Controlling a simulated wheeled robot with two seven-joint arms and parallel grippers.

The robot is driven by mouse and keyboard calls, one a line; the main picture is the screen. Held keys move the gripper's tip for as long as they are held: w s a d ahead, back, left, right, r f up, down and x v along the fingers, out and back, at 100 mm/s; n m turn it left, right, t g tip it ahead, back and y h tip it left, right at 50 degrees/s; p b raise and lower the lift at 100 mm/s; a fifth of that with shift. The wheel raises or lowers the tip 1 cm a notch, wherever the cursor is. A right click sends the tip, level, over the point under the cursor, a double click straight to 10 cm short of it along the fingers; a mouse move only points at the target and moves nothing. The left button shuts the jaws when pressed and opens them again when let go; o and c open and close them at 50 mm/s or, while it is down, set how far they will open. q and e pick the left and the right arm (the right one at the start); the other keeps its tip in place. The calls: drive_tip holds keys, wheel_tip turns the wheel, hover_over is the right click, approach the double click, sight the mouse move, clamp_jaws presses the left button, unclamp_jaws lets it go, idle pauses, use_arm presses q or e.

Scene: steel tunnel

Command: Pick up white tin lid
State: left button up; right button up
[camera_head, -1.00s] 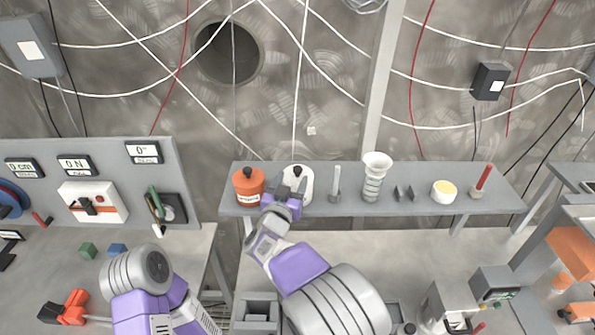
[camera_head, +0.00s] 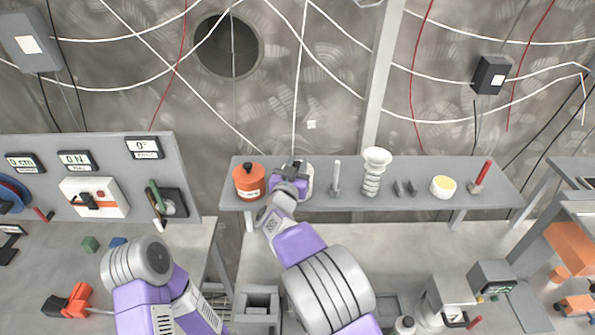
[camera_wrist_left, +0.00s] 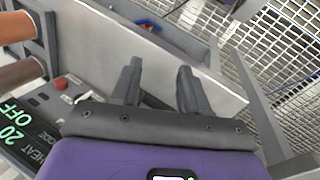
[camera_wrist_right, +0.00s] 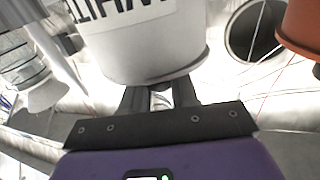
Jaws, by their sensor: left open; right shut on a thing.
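The white tin (camera_head: 308,183) stands on the grey shelf, just right of the orange tin (camera_head: 248,182), and is partly hidden by my right gripper. In the right wrist view the white tin (camera_wrist_right: 135,45) appears upside down, with black lettering and its white lid (camera_wrist_right: 160,77) towards my fingers. My right gripper (camera_head: 294,166) is at the top of the tin, shut on the lid, apparently at its knob, which is mostly hidden. The lid looks seated on the tin. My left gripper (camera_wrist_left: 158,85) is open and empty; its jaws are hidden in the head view.
On the shelf (camera_head: 420,202) right of the tin stand a rod on a base (camera_head: 336,180), a white ribbed funnel-topped piece (camera_head: 373,172), a yellow-topped cup (camera_head: 443,186) and a red-handled tool (camera_head: 481,177). A panel with displays (camera_head: 150,175) stands at left.

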sight(297, 164)
clamp_jaws()
wheel_tip(297, 164, up, 10)
drive_tip(key=shift+f+p, duration=0.15)
drive_tip(key=shift+p, duration=0.35)
drive_tip(key=shift+g, duration=0.6)
drive_tip(key=shift+w+f, duration=0.1)
drive_tip(key=shift+f, duration=4.4)
drive_tip(key=shift+f+b, duration=0.3)
drive_tip(key=shift+b, duration=0.1)
drive_tip(key=o, duration=1)
unclamp_jaws()
drive_tip(key=shift+o, duration=0.2)
